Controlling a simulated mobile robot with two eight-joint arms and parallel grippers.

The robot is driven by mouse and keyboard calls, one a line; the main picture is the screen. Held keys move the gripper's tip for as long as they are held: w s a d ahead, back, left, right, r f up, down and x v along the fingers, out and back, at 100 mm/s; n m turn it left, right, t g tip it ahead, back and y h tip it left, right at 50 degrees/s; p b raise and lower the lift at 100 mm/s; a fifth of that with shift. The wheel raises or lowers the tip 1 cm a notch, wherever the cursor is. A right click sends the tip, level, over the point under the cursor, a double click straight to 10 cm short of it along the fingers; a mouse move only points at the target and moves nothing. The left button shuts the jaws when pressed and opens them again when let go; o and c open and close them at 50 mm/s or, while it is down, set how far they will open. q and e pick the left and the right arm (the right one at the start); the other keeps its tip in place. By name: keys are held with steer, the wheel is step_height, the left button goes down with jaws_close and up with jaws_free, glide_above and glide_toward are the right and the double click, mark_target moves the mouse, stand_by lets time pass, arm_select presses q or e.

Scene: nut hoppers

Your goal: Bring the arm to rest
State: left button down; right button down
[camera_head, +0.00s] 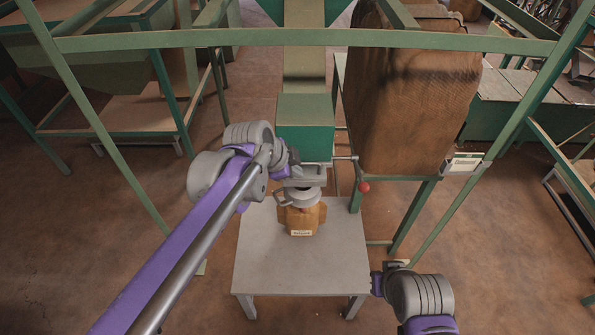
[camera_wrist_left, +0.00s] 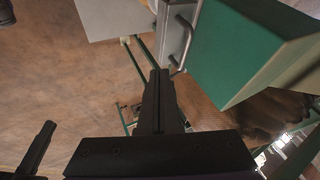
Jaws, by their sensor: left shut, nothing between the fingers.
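My left arm comes in from the left, and its gripper (camera_head: 291,158) is beside the left side of the green hopper chute (camera_head: 305,140). In the left wrist view its dark fingers (camera_wrist_left: 160,78) are together with nothing between them. The green chute (camera_wrist_left: 255,50) shows at the upper right there, with a metal handle next to it. My right arm shows at the lower right of the head view, near the table's right edge; its fingers (camera_head: 376,284) are too small to read. A brown bag (camera_head: 301,220) with a pale label stands upright under the chute's grey outlet (camera_head: 303,197).
The bag stands on a small grey table (camera_head: 265,268). Green frame bars (camera_head: 430,40) cross above, and a large brown sack (camera_head: 408,110) stands at the right. Brown floor is clear at the lower left.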

arm_select(q)
steer(key=v, duration=0.6)
steer(key=shift+r, duration=0.3)
arm_select(e)
steer(key=shift+w+d+r, duration=0.1)
steer(key=shift+w+d, duration=0.15)
steer(key=shift+w, duration=0.25)
arm_select(q)
steer(key=s+a+f+n+y, duration=0.4)
steer(key=s+a+f+n, duration=1)
steer(key=s, duration=0.4)
steer(key=f+n, duration=0.1)
steer(key=n, duration=0.1)
steer(key=shift+s+a+n+t, duration=0.25)
steer(key=shift+n+t, duration=0.05)
steer(key=shift+n, duration=0.1)
